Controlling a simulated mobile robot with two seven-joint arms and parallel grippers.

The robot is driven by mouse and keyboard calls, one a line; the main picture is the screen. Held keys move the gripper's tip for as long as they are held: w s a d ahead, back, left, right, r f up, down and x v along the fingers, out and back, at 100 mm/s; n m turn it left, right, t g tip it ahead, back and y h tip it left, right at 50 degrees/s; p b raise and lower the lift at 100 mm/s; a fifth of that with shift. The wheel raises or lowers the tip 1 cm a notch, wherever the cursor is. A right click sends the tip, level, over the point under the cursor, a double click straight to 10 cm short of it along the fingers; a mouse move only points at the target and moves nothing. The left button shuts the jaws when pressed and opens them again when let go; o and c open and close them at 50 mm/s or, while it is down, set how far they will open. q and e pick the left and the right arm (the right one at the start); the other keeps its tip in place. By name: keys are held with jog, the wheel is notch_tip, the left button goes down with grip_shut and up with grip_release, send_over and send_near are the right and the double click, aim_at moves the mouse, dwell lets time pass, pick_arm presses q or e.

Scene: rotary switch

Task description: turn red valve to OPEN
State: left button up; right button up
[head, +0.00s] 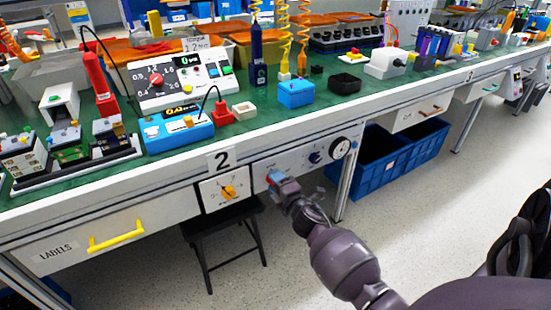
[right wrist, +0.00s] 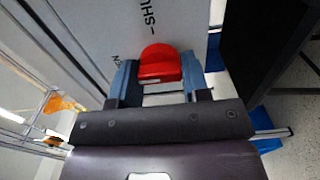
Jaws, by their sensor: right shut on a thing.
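The red valve (right wrist: 160,62) is a rounded red knob on a white panel (right wrist: 180,22) in the right wrist view. My right gripper (right wrist: 158,76) has one blue-grey finger on each side of the knob and is shut on it. Part of a word, "SHU", shows on the panel above the knob, and an "N" shows near the left finger. In the head view my right gripper (head: 276,179) is at the white panel (head: 296,160) under the bench edge, and it mostly hides the valve there. My left gripper is not in view.
Left of the gripper, a white plate with an orange rotary knob (head: 228,192) hangs under the "2" label. A dark blue knob (head: 316,157) and a round gauge (head: 340,148) are to the right. A black stool (head: 225,228) and blue crates (head: 385,160) stand below the bench.

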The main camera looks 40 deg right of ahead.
dwell(0.5)
jog(key=o, duration=0.9)
jog(key=shift+s, duration=0.1)
pick_arm(q)
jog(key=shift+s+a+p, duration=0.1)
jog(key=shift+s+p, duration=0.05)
jog(key=shift+p, duration=0.6)
pick_arm(e)
jog(key=v, duration=1)
jog(key=shift+s+a, duration=0.1)
jog(key=shift+s, duration=0.2)
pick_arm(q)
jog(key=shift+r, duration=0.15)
